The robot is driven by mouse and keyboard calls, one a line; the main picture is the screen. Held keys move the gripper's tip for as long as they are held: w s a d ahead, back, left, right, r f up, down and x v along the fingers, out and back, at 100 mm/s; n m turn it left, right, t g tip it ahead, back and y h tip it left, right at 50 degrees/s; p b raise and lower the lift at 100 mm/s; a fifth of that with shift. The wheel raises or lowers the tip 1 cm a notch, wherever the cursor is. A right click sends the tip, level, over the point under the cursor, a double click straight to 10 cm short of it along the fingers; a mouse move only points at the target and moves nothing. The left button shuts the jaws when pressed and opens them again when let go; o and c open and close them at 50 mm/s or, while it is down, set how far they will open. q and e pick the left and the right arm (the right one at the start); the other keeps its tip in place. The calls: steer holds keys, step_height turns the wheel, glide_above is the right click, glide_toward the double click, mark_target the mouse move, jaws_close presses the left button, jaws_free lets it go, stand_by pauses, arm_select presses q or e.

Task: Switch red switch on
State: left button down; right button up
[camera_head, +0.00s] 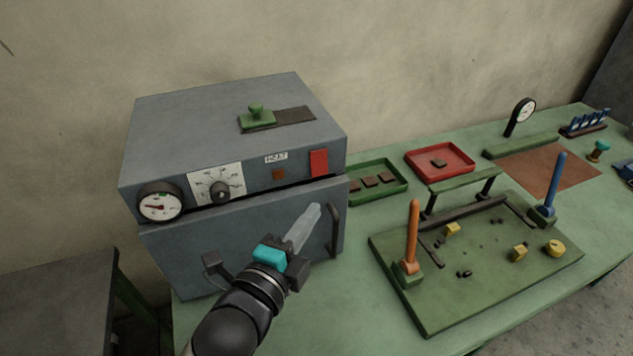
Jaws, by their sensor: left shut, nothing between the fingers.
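The red switch (319,163) is a flat upright red rectangle at the right end of the grey oven's (190,120) front control panel. Whether it is on or off cannot be told from its look. My left gripper (304,226) is shut and empty, with its pale fingers pointing up and right. In the picture its tips are below the switch, in front of the oven door (180,262) and beside the dark door handle (335,232). It appears apart from the switch. My right gripper is not in view.
The panel also has a gauge (160,203), a dial (221,189) and a small brown lamp (279,174). Right of the oven are a green tray (404,187), a red tray (463,151) and a green board (450,300) with orange and blue levers.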

mark_target(322, 173)
arm_select(q)
steer(key=shift+w+d+f, duration=0.15)
steer(key=shift+w, duration=1.4)
steer(key=shift+w+d+f, duration=0.1)
steer(key=shift+w+f, duration=0.1)
steer(key=shift+w, duration=1.35)
steer(key=shift+w+d+f, duration=0.15)
steer(key=shift+w, duration=1.4)
steer(key=shift+w+a+f+b, duration=0.1)
steer(key=shift+w+f+b, duration=0.15)
steer(key=shift+b, duration=0.45)
steer(key=shift+r+t, duration=0.15)
steer(key=shift+t, duration=0.25)
